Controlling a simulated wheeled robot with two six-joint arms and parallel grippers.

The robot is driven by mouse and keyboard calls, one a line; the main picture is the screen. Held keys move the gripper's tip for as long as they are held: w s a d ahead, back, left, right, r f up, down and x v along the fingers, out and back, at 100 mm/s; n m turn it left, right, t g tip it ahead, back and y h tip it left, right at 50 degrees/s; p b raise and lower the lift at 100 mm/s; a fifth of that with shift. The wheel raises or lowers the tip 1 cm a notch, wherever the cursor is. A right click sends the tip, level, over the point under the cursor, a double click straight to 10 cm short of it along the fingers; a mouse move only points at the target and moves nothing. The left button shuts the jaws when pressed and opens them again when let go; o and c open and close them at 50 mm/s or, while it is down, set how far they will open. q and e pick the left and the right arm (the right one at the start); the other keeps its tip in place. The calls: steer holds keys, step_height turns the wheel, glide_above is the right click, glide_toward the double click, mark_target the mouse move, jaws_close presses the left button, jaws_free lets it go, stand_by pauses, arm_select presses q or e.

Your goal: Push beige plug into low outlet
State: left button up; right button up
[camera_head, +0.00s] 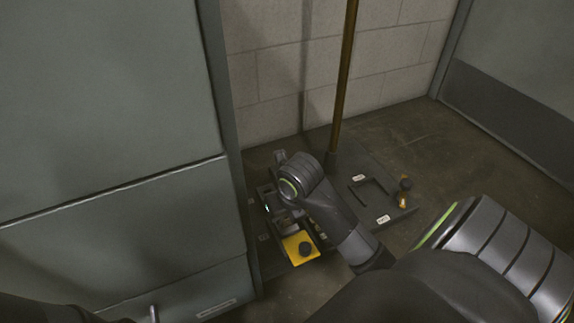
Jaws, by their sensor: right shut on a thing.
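My right arm reaches down from the lower right to the dark floor board. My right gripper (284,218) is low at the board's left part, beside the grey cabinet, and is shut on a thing. My own wrist and the gripper body hide most of what is between the fingers. I cannot make out the beige plug or the low outlet in this view. My left gripper is not in view.
A brown pole (343,80) stands on the dark board (345,168). A small black-and-orange part (404,190) is at right. The grey cabinet (110,120) closes off the left.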

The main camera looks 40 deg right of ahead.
steer(key=shift+d+f+b, duration=0.1)
steer(key=shift+f+b, duration=0.25)
stand_by(0.8)
steer(key=o, duration=1.2)
steer(key=shift+c, duration=0.2)
